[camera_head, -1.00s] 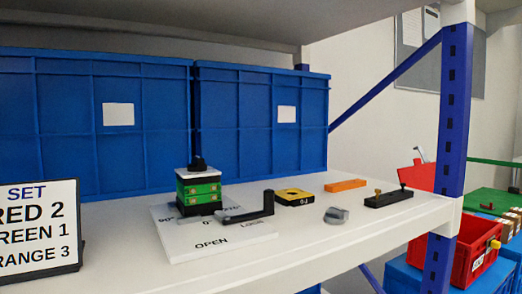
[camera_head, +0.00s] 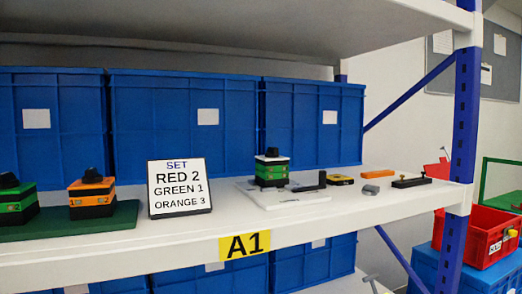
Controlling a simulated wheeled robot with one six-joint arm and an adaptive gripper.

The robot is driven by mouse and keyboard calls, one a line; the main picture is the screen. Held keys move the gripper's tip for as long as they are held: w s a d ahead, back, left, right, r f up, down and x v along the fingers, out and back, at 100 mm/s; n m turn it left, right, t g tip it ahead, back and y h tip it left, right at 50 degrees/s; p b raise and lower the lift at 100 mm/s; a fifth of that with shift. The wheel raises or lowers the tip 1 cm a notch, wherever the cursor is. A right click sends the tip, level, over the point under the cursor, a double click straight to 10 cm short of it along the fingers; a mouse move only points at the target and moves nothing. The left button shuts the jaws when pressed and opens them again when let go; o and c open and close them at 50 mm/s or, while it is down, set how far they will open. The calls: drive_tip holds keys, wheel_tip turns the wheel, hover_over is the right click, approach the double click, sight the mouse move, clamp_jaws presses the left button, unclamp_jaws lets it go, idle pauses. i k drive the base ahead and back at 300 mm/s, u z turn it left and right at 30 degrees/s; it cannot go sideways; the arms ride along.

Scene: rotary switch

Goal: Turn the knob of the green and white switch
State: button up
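The green and white switch (camera_head: 271,168) stands upright on a white board (camera_head: 268,196) on the shelf, right of the sign. Its body is green with white and black layers, and its black knob (camera_head: 271,152) sits on top. The markings on the board are too small to read. My gripper is not in view. Nothing touches the switch's knob.
The SET sign (camera_head: 179,187) stands left of the board. An orange switch (camera_head: 92,195) and a green switch (camera_head: 14,200) stand on a green mat (camera_head: 115,221) at left. A black lever (camera_head: 316,183) and small parts lie right of the switch. Blue crates (camera_head: 180,130) stand behind; another shelf is above.

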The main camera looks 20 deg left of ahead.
sight(272, 152)
drive_tip(key=k, duration=0.2)
drive_tip(key=u, duration=1.05)
